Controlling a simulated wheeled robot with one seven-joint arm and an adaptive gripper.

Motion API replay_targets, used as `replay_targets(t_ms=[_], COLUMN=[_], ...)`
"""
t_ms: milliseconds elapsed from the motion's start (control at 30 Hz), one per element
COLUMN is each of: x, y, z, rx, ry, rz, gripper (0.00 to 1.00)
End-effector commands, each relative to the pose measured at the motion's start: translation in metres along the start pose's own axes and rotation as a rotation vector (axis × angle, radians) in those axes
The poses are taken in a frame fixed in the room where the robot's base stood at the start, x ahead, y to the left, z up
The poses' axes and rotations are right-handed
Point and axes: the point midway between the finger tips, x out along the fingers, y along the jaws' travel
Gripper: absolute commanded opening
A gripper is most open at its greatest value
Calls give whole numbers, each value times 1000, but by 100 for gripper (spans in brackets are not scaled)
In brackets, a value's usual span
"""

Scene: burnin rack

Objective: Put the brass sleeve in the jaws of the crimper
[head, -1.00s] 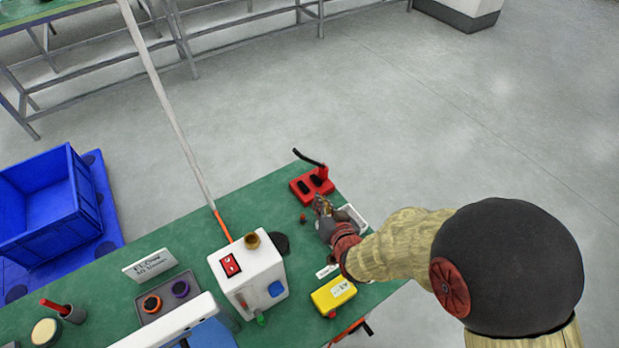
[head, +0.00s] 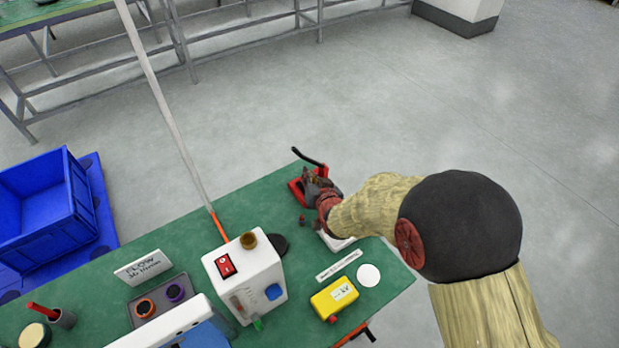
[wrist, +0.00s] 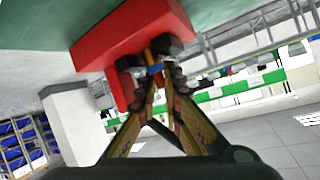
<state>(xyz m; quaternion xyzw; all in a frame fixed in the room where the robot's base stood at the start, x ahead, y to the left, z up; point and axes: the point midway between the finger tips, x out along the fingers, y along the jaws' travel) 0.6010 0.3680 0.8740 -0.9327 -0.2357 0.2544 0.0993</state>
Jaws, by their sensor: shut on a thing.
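The red crimper (head: 295,187) with a raised black handle (head: 308,157) stands at the far right corner of the green bench. My gripper (head: 314,179) is at the crimper and covers much of it in the head view. In the wrist view the red body (wrist: 128,35) fills the top, just ahead of my fingertips (wrist: 150,66). The fingers are shut on a small brass-coloured piece, the brass sleeve (wrist: 148,54), mostly hidden between the tips. I cannot tell whether the sleeve is inside the jaws or only in front of them.
A white box (head: 246,275) with a red switch stands mid-bench. A yellow box (head: 333,298), a white disc (head: 368,275) and a white strip (head: 339,266) lie near the right edge. A small red thing (head: 302,218) lies left of my wrist.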

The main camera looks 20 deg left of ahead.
Motion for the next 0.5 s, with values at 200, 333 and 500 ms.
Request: replay_targets(t_ms=[200, 333, 500], x=[0, 1, 0], y=[0, 1, 0], z=[-1, 2, 1], rx=[0, 0, 0], ry=[1, 1, 1], rz=[0, 0, 0], gripper=[0, 10, 19])
